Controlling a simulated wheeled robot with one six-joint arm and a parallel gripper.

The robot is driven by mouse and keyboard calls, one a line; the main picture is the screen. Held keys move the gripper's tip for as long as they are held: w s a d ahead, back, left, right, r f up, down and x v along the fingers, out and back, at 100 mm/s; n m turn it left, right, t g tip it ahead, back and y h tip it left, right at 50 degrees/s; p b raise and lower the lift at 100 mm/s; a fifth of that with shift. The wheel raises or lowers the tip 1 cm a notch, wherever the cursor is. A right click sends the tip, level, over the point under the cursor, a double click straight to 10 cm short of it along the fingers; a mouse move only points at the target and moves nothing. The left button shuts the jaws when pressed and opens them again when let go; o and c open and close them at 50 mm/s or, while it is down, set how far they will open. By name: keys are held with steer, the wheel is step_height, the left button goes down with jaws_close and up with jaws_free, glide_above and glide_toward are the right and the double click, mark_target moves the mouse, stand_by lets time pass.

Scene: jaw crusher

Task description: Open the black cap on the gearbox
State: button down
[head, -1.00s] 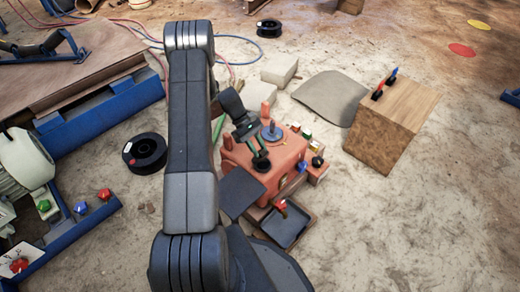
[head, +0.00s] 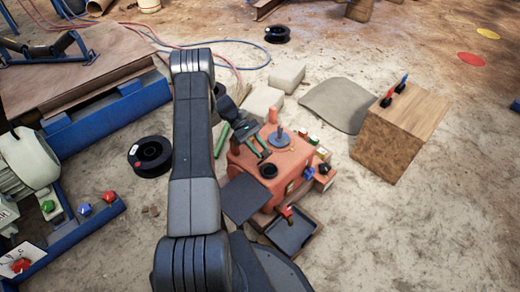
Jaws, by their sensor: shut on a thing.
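The orange-red gearbox (head: 247,163) stands right of centre, beyond my arm. My gripper (head: 260,147), with greenish fingers, is above its top and tilted down to the right. It is shut on a small dark piece at its fingertips, which looks like the black cap (head: 265,154). A round dark spot (head: 268,170) shows on the gearbox top just below and in front of the fingertips. It is too small to tell whether this is an open hole or a black rim. My arm hides part of the gearbox's left surroundings.
A blue-grey post (head: 281,139) rises from the gearbox top, close right of my gripper. Small coloured parts sit along its right side. A black tray (head: 290,233) lies in front. A wooden box (head: 397,135) stands right, and a black spool (head: 150,156) lies left.

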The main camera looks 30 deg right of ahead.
steer(key=c, duration=1.1)
jaws_free()
steer(key=p+v, duration=0.2)
steer(key=v, duration=1.1)
steer(key=shift+w+a+r, duration=0.15)
steer(key=shift+w+a, duration=0.05)
steer(key=shift+w, duration=0.15)
steer(key=shift+s, duration=0.1)
steer(key=b+x, duration=0.2)
steer(key=x, duration=1.1)
steer(key=shift+s+d+f, duration=0.2)
steer(key=shift+s, duration=0.1)
steer(key=shift+w+r, duration=0.1)
steer(key=shift+w, duration=0.05)
